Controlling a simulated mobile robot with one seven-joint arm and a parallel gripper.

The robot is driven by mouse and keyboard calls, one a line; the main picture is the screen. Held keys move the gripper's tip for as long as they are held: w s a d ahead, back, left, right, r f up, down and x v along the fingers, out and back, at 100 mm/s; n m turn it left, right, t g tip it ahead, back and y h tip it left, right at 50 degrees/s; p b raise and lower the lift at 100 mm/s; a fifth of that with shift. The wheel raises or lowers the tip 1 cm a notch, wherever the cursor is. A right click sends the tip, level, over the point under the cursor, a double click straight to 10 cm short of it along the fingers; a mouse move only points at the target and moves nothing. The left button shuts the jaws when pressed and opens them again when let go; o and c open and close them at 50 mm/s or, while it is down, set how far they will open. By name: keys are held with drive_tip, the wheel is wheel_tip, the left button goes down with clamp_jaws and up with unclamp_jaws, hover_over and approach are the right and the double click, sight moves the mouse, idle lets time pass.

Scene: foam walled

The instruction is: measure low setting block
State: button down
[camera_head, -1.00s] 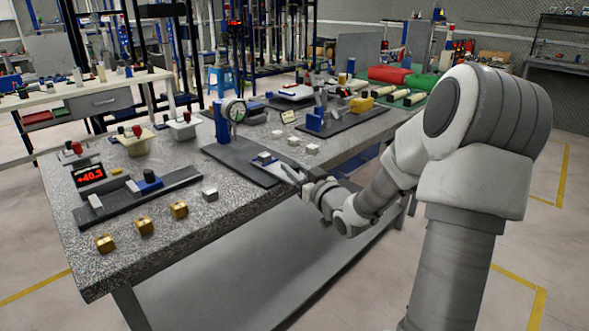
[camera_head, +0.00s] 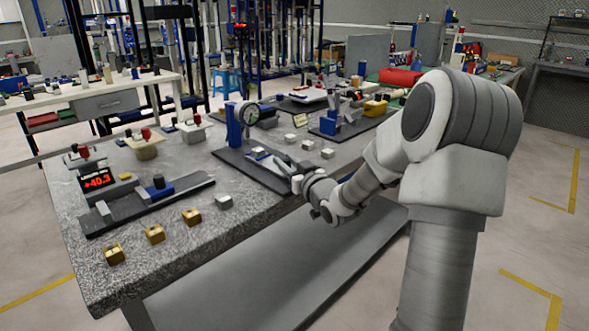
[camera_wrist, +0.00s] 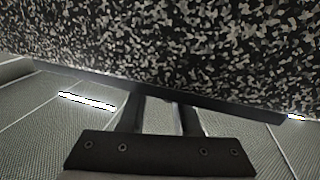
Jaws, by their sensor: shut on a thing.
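A dial gauge (camera_head: 249,113) on a blue column (camera_head: 232,125) stands on a dark base plate (camera_head: 228,157) on the speckled stone table. A small pale and blue piece (camera_head: 258,153) sits on that plate below the dial. My gripper (camera_head: 283,163) reaches over the plate's near part, beside this piece. In the wrist view my two fingers (camera_wrist: 160,118) stand a little apart; what they grip cannot be made out. A silver block (camera_head: 224,202) stands near the front edge, right of gold blocks (camera_head: 154,234). More small silver blocks (camera_head: 307,145) lie right of the gauge.
A red display (camera_head: 97,180) reads about +40.3 behind a dark rail fixture (camera_head: 150,205) at left. Another blue fixture (camera_head: 328,125) stands at right. The speckled table's front edge runs close to my arm. The shelf below is bare.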

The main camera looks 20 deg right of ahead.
drive_tip(key=shift+w, duration=0.15)
drive_tip(key=c, duration=0.6)
unclamp_jaws()
drive_tip(key=s+p, duration=0.1)
drive_tip(key=s, duration=0.4)
drive_tip(key=s+d+p, duration=0.1)
drive_tip(key=s, duration=0.5)
drive_tip(key=s+p, duration=0.1)
drive_tip(key=s, duration=0.5)
drive_tip(key=shift+s+d, duration=0.2)
